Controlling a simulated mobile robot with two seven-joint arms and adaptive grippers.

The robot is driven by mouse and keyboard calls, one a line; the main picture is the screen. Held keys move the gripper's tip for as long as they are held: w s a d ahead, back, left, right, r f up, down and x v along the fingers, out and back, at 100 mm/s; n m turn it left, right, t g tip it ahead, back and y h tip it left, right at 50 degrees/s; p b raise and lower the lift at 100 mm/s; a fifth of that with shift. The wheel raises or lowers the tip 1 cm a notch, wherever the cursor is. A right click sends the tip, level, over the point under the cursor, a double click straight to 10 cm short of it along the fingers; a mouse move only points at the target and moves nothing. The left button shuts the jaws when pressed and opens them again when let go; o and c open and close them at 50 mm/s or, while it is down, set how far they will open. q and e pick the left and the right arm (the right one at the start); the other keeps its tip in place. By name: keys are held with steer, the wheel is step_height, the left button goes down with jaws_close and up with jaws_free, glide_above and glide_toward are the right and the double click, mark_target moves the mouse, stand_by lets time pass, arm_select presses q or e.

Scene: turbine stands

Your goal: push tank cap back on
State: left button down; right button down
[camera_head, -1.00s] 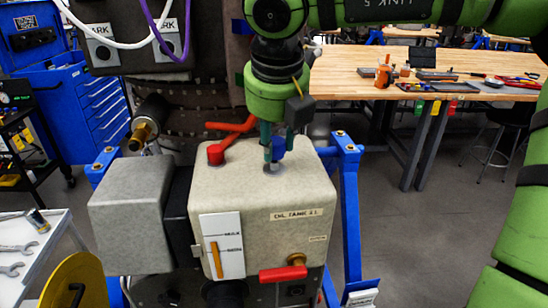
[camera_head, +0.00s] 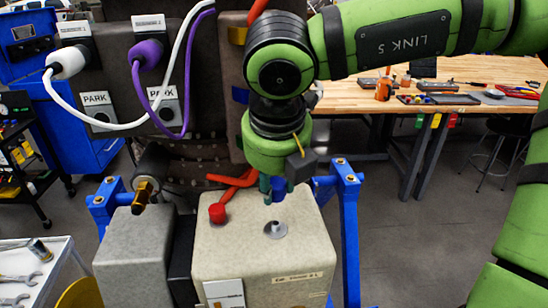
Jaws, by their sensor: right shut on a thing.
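The beige tank (camera_head: 255,255) stands at the lower middle. Its round grey filler neck (camera_head: 275,229) shows uncovered on top, with a dark centre. My right gripper (camera_head: 274,190) points down above and slightly behind the neck in the picture, apart from it. Its teal fingers are shut on a blue piece, which looks like the tank cap (camera_head: 279,187). The fingers and the gripper body partly hide the cap, and its underside cannot be made out. My left gripper is not in view.
A red lever (camera_head: 217,213) sits on the tank top left of the neck. A blue stand frame (camera_head: 347,225) rises at the right. White and purple cables hang from the dark panel (camera_head: 150,85). A wooden workbench (camera_head: 460,92) with tools stands behind.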

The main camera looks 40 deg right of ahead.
mark_target(275, 203)
steer(key=shift+r, duration=0.2)
steer(key=shift+s+a+f, duration=0.1)
steer(key=shift+s+f, duration=0.05)
steer(key=shift+s, duration=0.05)
steer(key=shift+s+a+f+b, duration=0.2)
steer(key=shift+f+b, duration=0.2)
steer(key=shift+f, duration=0.45)
step_height(275, 203, down, 2)
steer(key=shift+b, duration=0.95)
steer(key=shift+w+d+f+b, duration=0.1)
steer(key=shift+f+b, duration=0.35)
steer(key=shift+b, duration=0.35)
steer(key=shift+r, duration=0.1)
